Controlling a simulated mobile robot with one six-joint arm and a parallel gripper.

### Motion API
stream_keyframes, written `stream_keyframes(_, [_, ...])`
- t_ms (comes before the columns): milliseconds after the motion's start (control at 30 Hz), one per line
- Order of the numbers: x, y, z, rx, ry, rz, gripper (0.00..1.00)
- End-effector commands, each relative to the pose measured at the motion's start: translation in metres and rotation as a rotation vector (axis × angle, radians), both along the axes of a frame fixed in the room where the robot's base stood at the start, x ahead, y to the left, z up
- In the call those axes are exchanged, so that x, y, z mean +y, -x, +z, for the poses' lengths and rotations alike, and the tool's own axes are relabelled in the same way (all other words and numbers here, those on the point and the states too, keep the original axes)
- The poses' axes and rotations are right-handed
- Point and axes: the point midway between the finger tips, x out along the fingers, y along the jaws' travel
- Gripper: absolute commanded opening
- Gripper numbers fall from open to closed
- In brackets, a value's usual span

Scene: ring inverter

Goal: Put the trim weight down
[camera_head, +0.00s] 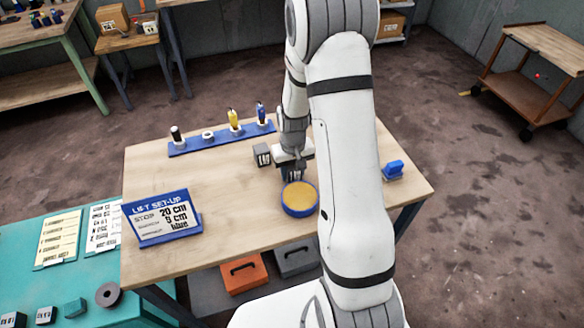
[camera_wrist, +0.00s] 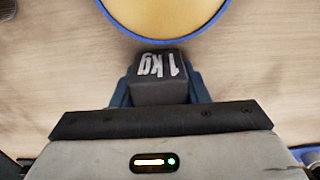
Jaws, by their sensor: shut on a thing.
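My gripper (camera_head: 291,173) is over the wooden table, just behind a round blue-rimmed dish with a yellow top (camera_head: 300,198). In the wrist view its blue fingers stand on both sides of a dark grey block marked "1 kg" (camera_wrist: 160,88), the trim weight, and are shut on it. The dish's near edge (camera_wrist: 165,35) shows just beyond the block, apart from it in the picture. I cannot tell whether the weight touches the table. A second dark block with a pale label (camera_head: 262,154) stands left of my gripper.
A blue strip (camera_head: 222,138) with several upright items lies at the table's back. A "LIFT SET-UP" sign (camera_head: 162,218) stands at the front left. A small blue object (camera_head: 393,170) is at the right. The table's middle left (camera_head: 215,180) is clear.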

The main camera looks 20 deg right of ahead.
Motion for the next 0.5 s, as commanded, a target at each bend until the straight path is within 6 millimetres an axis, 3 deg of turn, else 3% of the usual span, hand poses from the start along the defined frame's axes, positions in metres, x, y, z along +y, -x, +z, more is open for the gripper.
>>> stream_keyframes(133, [0.0001, -0.0010, -0.0028, -0.003, 0.000, 0.000, 0.00])
stream_keyframes(167, [0.0003, -0.0002, -0.0029, 0.000, 0.000, 0.001, 0.42])
stream_keyframes(400, [0.0005, -0.0002, -0.0022, 0.000, 0.000, 0.001, 0.62])
stream_keyframes(500, [0.0006, -0.0002, -0.0021, 0.000, 0.000, 0.001, 0.63])
